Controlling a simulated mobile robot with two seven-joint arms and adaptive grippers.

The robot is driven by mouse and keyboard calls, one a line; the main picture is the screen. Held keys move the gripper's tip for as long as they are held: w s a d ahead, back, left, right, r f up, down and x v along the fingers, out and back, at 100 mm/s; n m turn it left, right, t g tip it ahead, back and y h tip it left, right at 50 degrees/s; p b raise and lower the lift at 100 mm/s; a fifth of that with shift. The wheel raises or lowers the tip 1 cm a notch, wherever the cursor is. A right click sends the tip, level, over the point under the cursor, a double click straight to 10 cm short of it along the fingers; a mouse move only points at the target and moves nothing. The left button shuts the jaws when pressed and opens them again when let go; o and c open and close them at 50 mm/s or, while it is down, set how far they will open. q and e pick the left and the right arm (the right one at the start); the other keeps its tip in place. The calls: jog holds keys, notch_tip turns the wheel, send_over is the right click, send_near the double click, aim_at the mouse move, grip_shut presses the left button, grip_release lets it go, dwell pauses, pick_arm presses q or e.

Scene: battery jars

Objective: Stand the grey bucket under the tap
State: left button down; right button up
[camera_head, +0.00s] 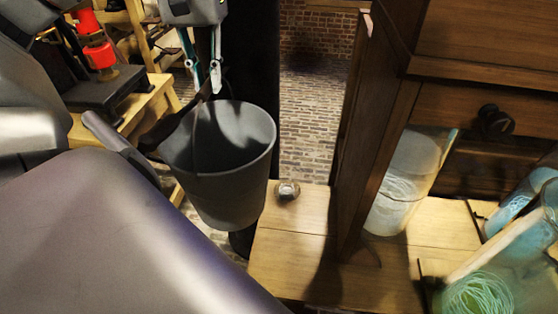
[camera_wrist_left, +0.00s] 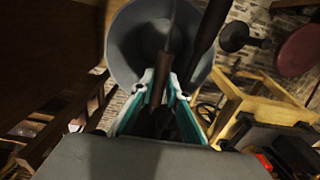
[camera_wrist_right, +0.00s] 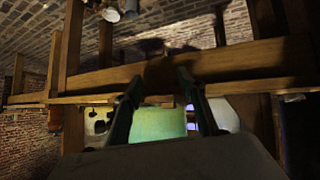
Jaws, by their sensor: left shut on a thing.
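The grey bucket (camera_head: 232,175) hangs upright in mid-air in the head view, its open mouth upward, just left of a wooden bench. My left gripper (camera_head: 203,75) is above the bucket, with its teal fingers shut on the bucket's handle. In the left wrist view the fingertips (camera_wrist_left: 164,85) close around the handle's brown grip, and the bucket (camera_wrist_left: 128,45) shows behind them. My right gripper (camera_wrist_right: 157,85) is open and empty in the right wrist view. I cannot make out a tap in any view.
The wooden bench (camera_head: 290,240) carries a small round metal piece (camera_head: 288,190), a dark wooden cabinet (camera_head: 385,130) and glass jars, one (camera_head: 405,185) behind the cabinet's edge. A wooden stand (camera_head: 130,108) with red-topped apparatus (camera_head: 99,53) is at left. Brick floor (camera_head: 315,110) shows between.

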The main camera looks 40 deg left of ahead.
pick_arm(q)
jog(key=shift+d+r, duration=0.1)
jog(key=w+d, duration=0.5)
jog(key=d, duration=0.3)
jog(key=w+d, duration=0.5)
jog(key=d, duration=0.4)
notch_tip(320, 180, down, 12)
jog(key=shift+w+r, duration=0.25)
dwell(0.9)
jog(key=shift+f, duration=0.1)
jog(key=c, duration=2)
grip_release()
jog(key=shift+o, duration=0.2)
jog(key=shift+o, duration=0.4)
notch_tip(320, 180, up, 12)
